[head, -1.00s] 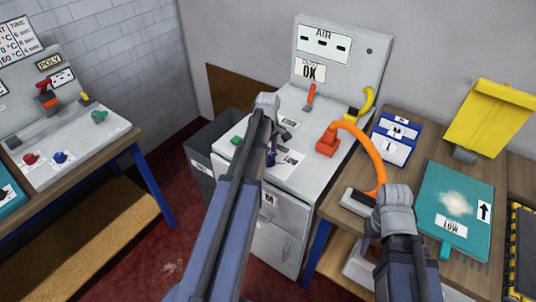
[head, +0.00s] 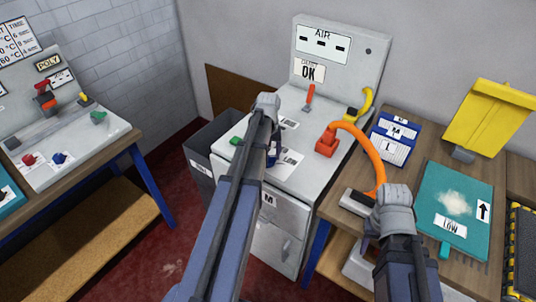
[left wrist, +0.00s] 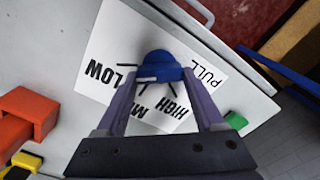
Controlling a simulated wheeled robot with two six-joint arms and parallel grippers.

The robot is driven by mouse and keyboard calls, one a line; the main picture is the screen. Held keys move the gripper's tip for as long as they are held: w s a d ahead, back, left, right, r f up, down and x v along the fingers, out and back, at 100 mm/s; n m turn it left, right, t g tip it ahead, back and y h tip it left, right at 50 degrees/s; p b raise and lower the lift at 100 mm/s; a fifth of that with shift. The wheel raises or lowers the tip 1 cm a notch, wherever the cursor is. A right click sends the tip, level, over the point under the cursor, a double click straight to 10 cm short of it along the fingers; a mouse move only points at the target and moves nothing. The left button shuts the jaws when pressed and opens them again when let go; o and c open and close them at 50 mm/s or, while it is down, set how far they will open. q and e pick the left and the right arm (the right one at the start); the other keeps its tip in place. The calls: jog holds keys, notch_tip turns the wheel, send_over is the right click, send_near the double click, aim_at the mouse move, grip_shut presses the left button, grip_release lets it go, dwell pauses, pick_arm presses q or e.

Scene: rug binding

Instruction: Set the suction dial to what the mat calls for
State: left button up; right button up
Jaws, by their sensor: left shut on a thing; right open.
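The suction dial, a blue knob (left wrist: 160,66), sits on a white card (left wrist: 105,55) marked LOW, MID and HIGH in the left wrist view. My left gripper (left wrist: 160,76) is shut on the knob. The fingers cover its sides, and I cannot tell exactly which mark it points to. In the head view my left gripper (head: 272,155) is over the front of the grey machine top (head: 320,110). The teal mat (head: 475,185) lies on the right bench, with a pale dusty patch and a label (head: 450,226) reading LOW. My right gripper (head: 395,200) is open left of the mat.
An orange hose (head: 370,150) arches from a red block (head: 327,142) to a nozzle (head: 357,202) beside my right gripper. A green piece (left wrist: 236,120) is close to my left fingers. A blue-white card box (head: 395,138) and yellow stand (head: 490,118) are on the right bench.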

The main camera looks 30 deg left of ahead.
pick_arm(q)
jog(key=shift+m, duration=1)
jog(key=o, duration=1.4)
jog(key=shift+r, duration=0.15)
notch_tip(320, 180, up, 8)
jog(key=p, duration=0.8)
jog(key=shift+f, duration=0.2)
